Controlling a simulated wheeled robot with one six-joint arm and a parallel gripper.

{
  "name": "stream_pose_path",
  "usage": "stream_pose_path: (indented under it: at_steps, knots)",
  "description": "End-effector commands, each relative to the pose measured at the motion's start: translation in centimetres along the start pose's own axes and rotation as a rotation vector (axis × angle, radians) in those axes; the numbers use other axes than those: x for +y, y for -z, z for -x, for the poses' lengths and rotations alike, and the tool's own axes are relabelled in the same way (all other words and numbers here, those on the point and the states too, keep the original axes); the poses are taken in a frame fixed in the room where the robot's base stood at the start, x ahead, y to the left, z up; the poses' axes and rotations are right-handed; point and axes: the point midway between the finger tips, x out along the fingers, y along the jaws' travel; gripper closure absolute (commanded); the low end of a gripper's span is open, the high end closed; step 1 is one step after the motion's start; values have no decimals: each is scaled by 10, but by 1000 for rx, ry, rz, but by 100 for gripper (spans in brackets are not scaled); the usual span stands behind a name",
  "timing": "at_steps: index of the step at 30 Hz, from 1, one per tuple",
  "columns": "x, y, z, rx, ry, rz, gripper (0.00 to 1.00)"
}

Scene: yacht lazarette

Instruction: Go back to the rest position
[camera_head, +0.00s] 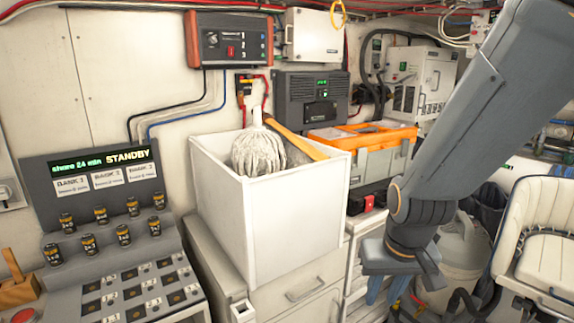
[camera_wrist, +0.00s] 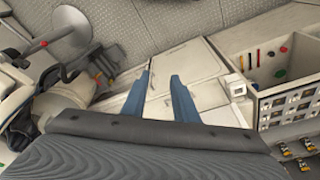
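My gripper (camera_head: 386,291) hangs at the lower right of the head view, below my grey arm, in front of the white drawer unit. In the wrist view the two blue fingers of my gripper (camera_wrist: 162,88) stand apart with nothing between them. The gripper is open and empty. Below the fingers in the wrist view are pale cabinet surfaces and the floor.
A white bin (camera_head: 270,225) with a mop head stands on a cabinet. An orange-lidded toolbox (camera_head: 375,160) is behind it. A console (camera_head: 105,180) reading STANDBY, with several upright batteries, is at left. A cream seat (camera_head: 540,235) is at right.

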Motion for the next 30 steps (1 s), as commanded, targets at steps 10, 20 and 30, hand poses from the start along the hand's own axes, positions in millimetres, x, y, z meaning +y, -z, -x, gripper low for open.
stream_pose_path:
  at_steps: [10, 20, 30]
  knots:
    - [2, -23, -70, -80, -6, 20, 73]
    - [2, -34, -113, -133, -6, 20, 73]
    - [2, -34, -113, -135, -6, 20, 73]
